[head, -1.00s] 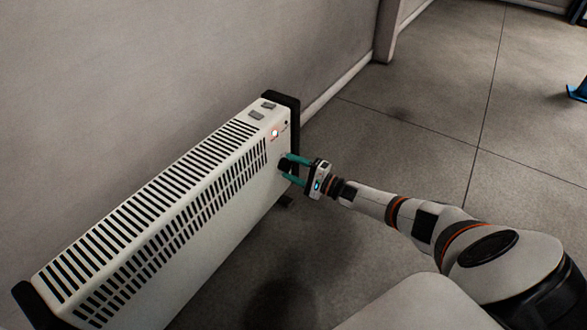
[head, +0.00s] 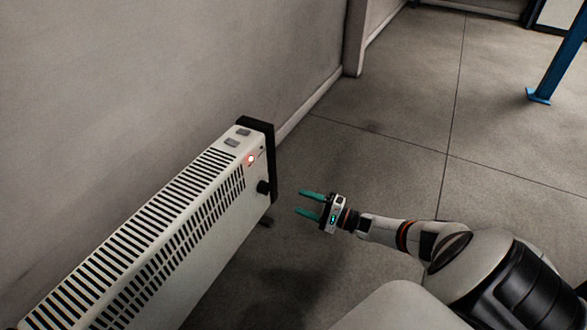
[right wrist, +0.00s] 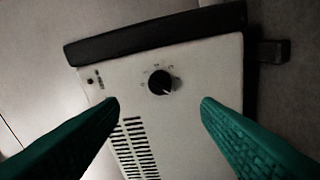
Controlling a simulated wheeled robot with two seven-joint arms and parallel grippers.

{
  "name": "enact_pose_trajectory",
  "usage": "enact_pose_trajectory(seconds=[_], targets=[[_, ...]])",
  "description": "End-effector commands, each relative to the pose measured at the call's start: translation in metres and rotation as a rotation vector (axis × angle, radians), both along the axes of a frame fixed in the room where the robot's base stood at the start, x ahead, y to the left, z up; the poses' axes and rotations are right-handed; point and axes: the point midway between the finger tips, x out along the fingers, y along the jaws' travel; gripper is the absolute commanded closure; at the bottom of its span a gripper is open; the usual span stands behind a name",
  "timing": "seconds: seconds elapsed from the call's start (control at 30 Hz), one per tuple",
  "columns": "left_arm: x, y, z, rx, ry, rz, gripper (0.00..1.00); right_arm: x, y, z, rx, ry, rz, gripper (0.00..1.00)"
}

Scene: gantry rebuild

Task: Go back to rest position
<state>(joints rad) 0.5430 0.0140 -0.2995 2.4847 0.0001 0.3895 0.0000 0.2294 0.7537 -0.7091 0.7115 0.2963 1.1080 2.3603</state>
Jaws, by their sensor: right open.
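My right gripper (head: 309,203) is open and empty, with its two green fingers apart, to the right of the white heater (head: 150,215). In the head view a clear gap lies between the fingertips and the heater's black knob (head: 263,187). In the right wrist view the green fingers frame the heater's end panel (right wrist: 205,75), and the knob (right wrist: 161,82) shows between and beyond them. A red light (head: 251,159) glows on the heater's end. My left gripper is not in view.
The heater stands along a grey wall (head: 150,70). A blue post (head: 560,60) stands on the floor at the upper right. The tiled floor (head: 390,150) beyond my right arm is clear.

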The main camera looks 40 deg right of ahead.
Motion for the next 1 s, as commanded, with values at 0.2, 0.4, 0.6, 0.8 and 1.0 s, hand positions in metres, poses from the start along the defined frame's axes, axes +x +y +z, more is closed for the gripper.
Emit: enact_pose_trajectory(seconds=[0.2, 0.4, 0.6, 0.8, 1.0], targets=[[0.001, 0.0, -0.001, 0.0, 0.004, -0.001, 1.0, -0.005, -0.003, 0.0, 0.0, -0.001, 0.0, 0.42], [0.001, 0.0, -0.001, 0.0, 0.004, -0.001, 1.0, -0.005, -0.003, 0.0, -0.001, 0.0, 0.0, 0.42], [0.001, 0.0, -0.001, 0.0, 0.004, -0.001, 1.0, -0.005, -0.002, 0.0, -0.001, 0.0, 0.0, 0.42], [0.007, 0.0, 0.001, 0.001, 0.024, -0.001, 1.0, -0.005, 0.031, 0.009, -0.019, -0.053, 0.031, 0.42], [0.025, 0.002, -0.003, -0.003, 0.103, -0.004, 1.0, -0.014, 0.151, 0.065, -0.112, -0.321, 0.094, 0.42]])
